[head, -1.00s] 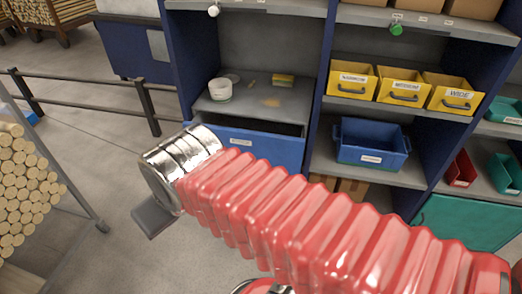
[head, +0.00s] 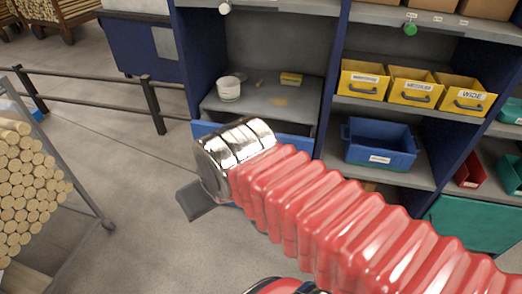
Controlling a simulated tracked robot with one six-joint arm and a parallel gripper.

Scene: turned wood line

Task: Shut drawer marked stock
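A blue drawer (head: 296,142) sits below the grey shelf in the left bay of the blue cabinet. It stands partly pulled out, with a dark gap behind its front. My arm's silver wrist and red bellows cover most of the drawer front, and its label is hidden now. My gripper (head: 196,201) shows only as a dark grey flat part beyond the wrist, left of and below the drawer front in the picture. Its fingers are mostly hidden, so I cannot tell whether it is open, shut or touching the drawer.
A white tub (head: 228,89) and a small yellow block (head: 291,79) rest on the shelf above the drawer. Yellow bins (head: 415,87) and a blue bin (head: 380,145) fill the right bay. A log rack (head: 85,185) stands at left, beside a black rail (head: 155,105).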

